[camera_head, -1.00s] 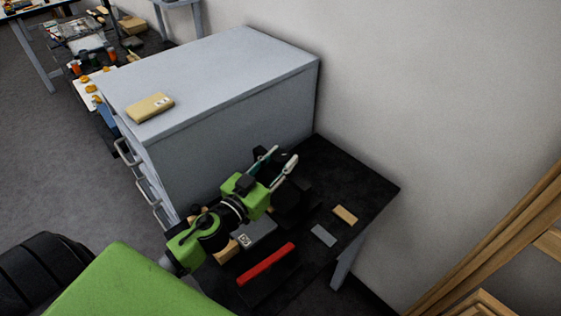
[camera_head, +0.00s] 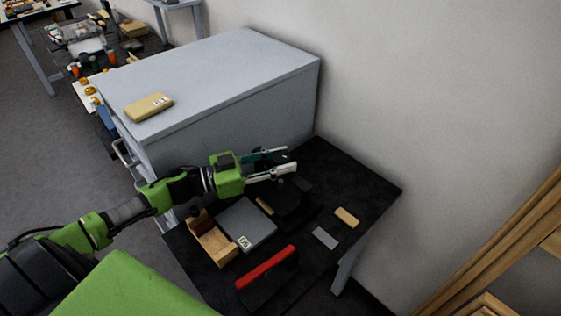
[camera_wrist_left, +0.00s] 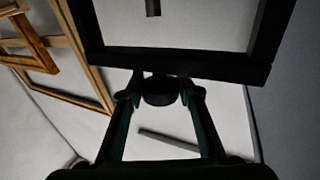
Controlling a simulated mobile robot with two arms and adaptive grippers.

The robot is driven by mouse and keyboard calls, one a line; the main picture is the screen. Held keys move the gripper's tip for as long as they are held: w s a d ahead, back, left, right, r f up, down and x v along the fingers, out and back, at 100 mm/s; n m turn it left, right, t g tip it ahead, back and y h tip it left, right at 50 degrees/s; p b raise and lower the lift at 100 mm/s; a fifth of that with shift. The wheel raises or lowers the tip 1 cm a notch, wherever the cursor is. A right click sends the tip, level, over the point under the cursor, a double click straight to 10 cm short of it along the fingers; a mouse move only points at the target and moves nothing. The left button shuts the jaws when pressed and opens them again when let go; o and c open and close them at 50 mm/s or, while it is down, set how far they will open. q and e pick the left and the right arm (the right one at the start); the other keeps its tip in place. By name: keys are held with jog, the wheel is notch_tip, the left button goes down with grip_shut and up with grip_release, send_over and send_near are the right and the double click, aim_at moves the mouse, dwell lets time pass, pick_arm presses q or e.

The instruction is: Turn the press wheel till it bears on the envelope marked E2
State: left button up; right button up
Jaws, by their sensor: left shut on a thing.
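The black press (camera_head: 290,204) stands on the dark table below my left gripper (camera_head: 292,159). The gripper's pale fingers are around a dark part at the press's top, which I take to be the press wheel. In the left wrist view a dark round knob (camera_wrist_left: 161,91) sits between the fingertips (camera_wrist_left: 162,94). The wheel's rim is mostly hidden in the head view. A thin tan edge (camera_head: 265,206) shows at the press's left side; I cannot tell whether it is an envelope. A tan packet (camera_head: 145,108) with an unreadable label lies on the cabinet. My right gripper is out of view.
The grey cabinet (camera_head: 235,85) stands directly behind the table (camera_head: 345,185). The table's right back is clear.

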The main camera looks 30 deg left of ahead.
aim_at(281, 155)
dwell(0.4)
pick_arm(q)
jog(key=o, duration=1.1)
jog(key=shift+o, duration=0.2)
notch_tip(281, 155, up, 10)
